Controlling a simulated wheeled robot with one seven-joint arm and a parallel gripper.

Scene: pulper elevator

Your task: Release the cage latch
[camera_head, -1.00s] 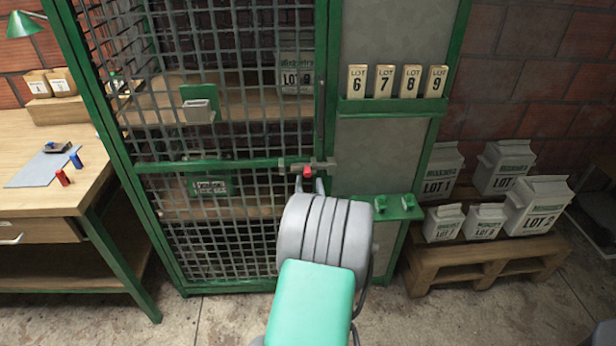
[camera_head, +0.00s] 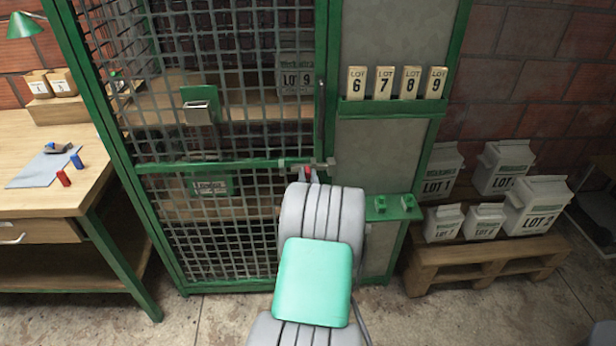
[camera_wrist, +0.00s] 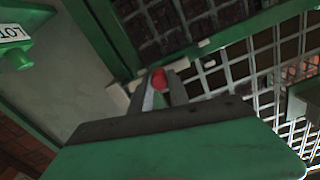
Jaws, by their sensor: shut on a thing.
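The cage (camera_head: 170,165) is a green frame with grey wire mesh, and its door looks shut. The latch (camera_head: 326,163) is a pale bar at the door's right edge with a red knob (camera_head: 308,173). In the wrist view the red knob (camera_wrist: 159,79) sits between the fingertips of my gripper (camera_wrist: 157,88), which is shut on it. The latch bar (camera_wrist: 120,97) shows partly behind the fingers. In the head view my arm hides most of my gripper just below the latch.
A ledge with lot tags (camera_head: 395,108) is on the panel right of the door. A small green shelf (camera_head: 395,207) is below it. A pallet (camera_head: 490,255) with several lot bags stands at right. A wooden bench (camera_head: 50,190) stands at left.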

